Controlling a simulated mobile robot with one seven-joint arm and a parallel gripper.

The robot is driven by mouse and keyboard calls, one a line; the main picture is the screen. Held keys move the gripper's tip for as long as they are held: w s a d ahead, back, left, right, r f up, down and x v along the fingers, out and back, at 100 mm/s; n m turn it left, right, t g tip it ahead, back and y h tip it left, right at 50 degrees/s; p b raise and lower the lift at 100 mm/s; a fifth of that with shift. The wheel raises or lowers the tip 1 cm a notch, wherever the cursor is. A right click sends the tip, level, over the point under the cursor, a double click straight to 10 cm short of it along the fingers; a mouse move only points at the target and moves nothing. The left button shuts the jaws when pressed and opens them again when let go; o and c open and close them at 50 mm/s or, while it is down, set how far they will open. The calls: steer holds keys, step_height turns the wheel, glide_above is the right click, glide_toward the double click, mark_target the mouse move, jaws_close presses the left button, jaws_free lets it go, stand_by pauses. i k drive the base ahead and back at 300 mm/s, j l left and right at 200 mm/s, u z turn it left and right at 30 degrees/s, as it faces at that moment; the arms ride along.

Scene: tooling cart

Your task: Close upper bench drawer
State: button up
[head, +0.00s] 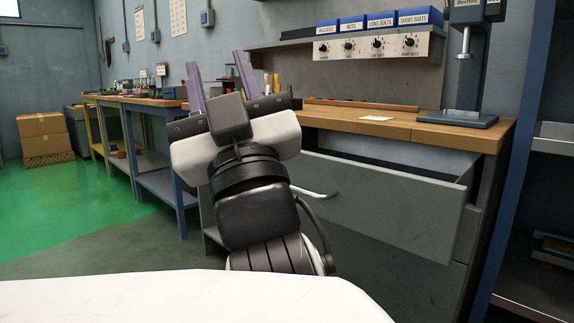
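The upper bench drawer (385,205) is grey and stands pulled out below the wooden bench top (360,121). Its dark interior shows between its front panel and the bench. A pale curved handle (315,193) shows at the left of the drawer front, partly hidden behind my arm. My gripper (219,76) is raised to the left of the drawer, in front of the bench in this view. Its two purple fingers point up and stand well apart, with nothing seen between them. Whether it touches anything is not clear, but it looks apart from the drawer.
A grey drill press stand (465,75) is on the bench's right end. Blue-labelled bins (370,22) sit on a shelf above. A blue-framed rack (525,130) is at right. Blue-legged workbenches (160,165) and cardboard boxes (43,135) stand left. Green floor (75,210) is open there.

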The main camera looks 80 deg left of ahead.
mark_target(410, 197)
steer(key=i+j+u, duration=0.3)
steer(key=i+u, duration=0.3)
steer(key=u, duration=2.05)
steer(key=j, duration=0.1)
